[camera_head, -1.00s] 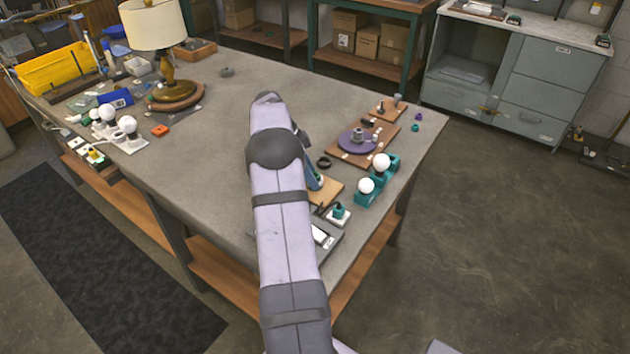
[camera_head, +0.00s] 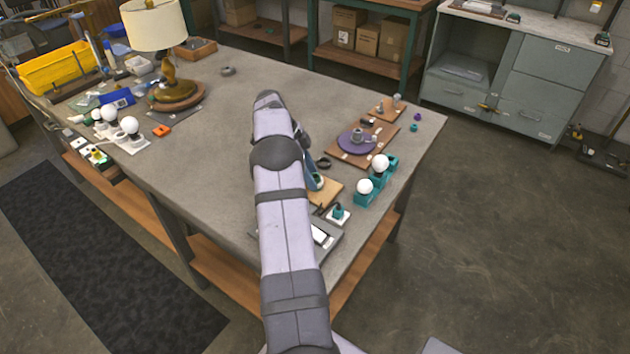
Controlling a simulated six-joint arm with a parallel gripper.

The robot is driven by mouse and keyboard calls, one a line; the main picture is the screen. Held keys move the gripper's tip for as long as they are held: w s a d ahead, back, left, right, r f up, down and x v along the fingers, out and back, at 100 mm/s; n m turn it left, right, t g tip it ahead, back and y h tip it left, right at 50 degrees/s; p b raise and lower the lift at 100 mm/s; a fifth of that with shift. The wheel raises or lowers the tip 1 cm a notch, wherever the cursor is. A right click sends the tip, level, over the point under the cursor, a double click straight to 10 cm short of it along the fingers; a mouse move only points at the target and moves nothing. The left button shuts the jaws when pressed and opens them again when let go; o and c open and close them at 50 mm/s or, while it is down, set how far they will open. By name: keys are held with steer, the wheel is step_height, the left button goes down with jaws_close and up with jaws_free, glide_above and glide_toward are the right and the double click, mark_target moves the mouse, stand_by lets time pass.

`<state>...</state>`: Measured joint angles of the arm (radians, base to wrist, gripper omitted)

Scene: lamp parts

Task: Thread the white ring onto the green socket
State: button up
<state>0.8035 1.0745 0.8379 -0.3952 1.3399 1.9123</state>
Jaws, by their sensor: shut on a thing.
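My gripper is hidden behind my own arm, so I cannot see its jaws or anything in them. I cannot make out the white ring in this view. A small green socket-like part (camera_head: 338,212) stands on a white base near the table's front right edge, right of my arm. It looks like the green socket, but it is too small to be sure. No ring can be made out around it.
A wooden board with a purple disc (camera_head: 345,147) lies right of my arm. White bulbs (camera_head: 380,162) stand in teal holders (camera_head: 363,198) along the right edge. A lamp (camera_head: 155,30) stands back left. The table (camera_head: 210,150) left of my arm is largely clear.

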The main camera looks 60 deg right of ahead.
steer(key=shift+a+f+m, duration=0.2)
steer(key=shift+f+m, duration=0.1)
steer(key=shift+f, duration=0.05)
steer(key=shift+d+r+m+y+p, duration=0.1)
steer(key=shift+d+m+y+p, duration=0.15)
steer(key=shift+m+y+p, duration=0.75)
steer(key=shift+a+m+h+p, duration=0.1)
steer(key=shift+m+h+p, duration=0.25)
steer(key=shift+p, duration=0.45)
steer(key=o, duration=1)
steer(key=shift+o, duration=0.2)
steer(key=shift+w+d+b, duration=0.15)
steer(key=shift+d+b, duration=0.1)
steer(key=shift+b, duration=1.85)
steer(key=shift+a+n+h+b, duration=0.2)
steer(key=shift+n+b, duration=0.55)
steer(key=shift+b, duration=2.2)
steer(key=shift+s+n+h+b, duration=0.25)
steer(key=shift+n+b, duration=0.4)
steer(key=shift+b, duration=1.05)
steer(key=shift+n+h+b, duration=0.3)
steer(key=shift+n+b, duration=0.35)
steer(key=shift+b, duration=1)
